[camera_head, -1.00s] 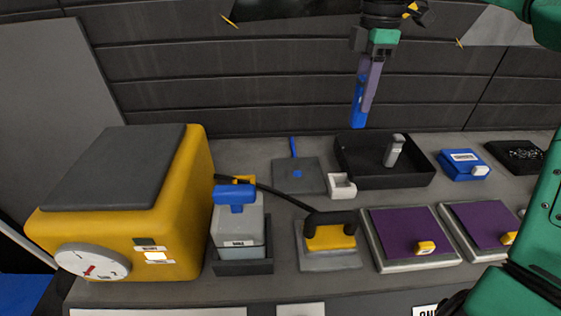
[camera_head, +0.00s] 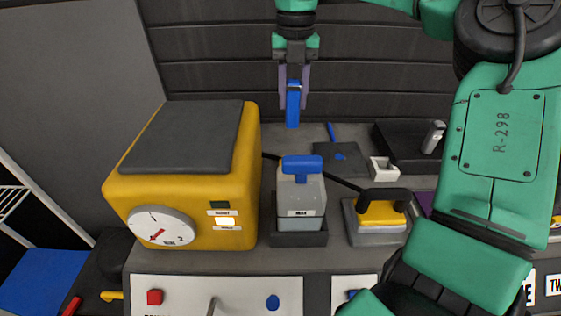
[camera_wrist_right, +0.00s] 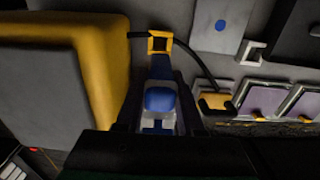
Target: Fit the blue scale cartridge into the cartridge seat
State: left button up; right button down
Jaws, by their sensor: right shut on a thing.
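The blue cartridge (camera_head: 293,108) is a slim block, held upright and high against the dark wall. My right gripper (camera_head: 293,88) is shut on its upper part, its purple fingers on either side. In the head view it hangs above and behind the grey bottle. The wrist view shows a square yellow frame with a dark opening (camera_wrist_right: 160,43), which looks like the seat, just beyond the fingers. The cartridge is apart from the bench; its exact gap to the frame cannot be told. The frame is hidden in the head view. My left gripper is out of view.
A yellow machine (camera_head: 228,190) with a dial stands left. The grey bottle with a blue handle (camera_head: 302,165) stands in a dark holder. A black cable (camera_wrist_right: 196,62) runs to a yellow-grey tool (camera_head: 380,212). A white open box (camera_head: 384,168) and dark tray (camera_head: 400,150) are at right.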

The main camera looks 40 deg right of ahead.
notch_tip(320, 180, down, 14)
jog(key=shift+f+p, duration=0.2)
jog(key=shift+p, duration=0.6)
jog(key=shift+f, duration=0.45)
jog(key=c, duration=0.5)
grip_release()
jog(key=shift+r, duration=0.25)
notch_tip(320, 180, up, 12)
jog(key=shift+f+b, duration=0.1)
jog(key=shift+b, duration=0.55)
